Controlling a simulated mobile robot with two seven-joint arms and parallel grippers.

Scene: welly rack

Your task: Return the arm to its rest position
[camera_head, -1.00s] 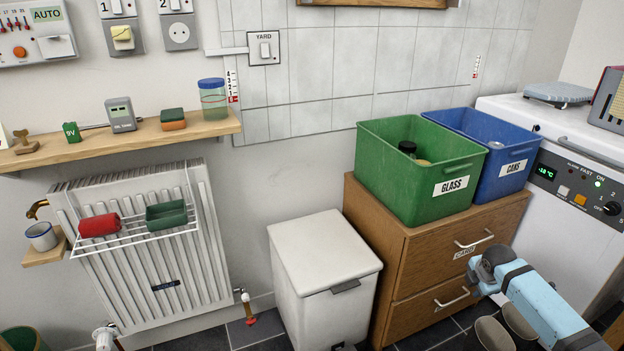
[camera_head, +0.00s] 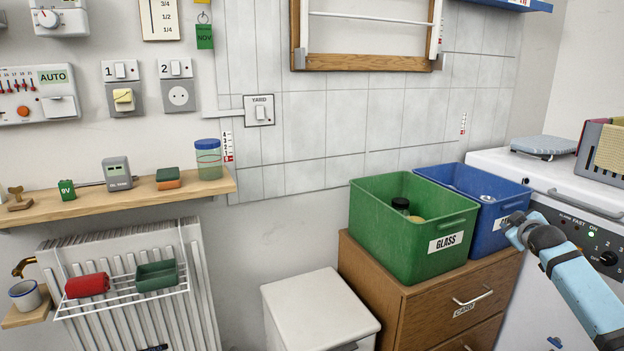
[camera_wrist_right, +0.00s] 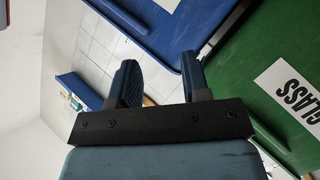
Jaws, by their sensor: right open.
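My right arm (camera_head: 575,285) reaches in from the lower right in the head view. Its far end is in front of the blue crate (camera_head: 475,197) and partly covers the crate's label; I cannot make out the fingers there. In the right wrist view my right gripper (camera_wrist_right: 160,78) is open, its two dark blue fingers apart with nothing between them. That view also shows the blue crate (camera_wrist_right: 135,22) and the green crate (camera_wrist_right: 285,50) with its GLASS label close by. My left gripper is not in view.
The green crate (camera_head: 385,235) and blue crate stand on a wooden drawer cabinet (camera_head: 370,285). A white appliance (camera_head: 500,165) is at the right, behind my arm. A white bin (camera_head: 320,310), a shelf (camera_head: 110,207) and a radiator rack (camera_head: 125,300) are further left.

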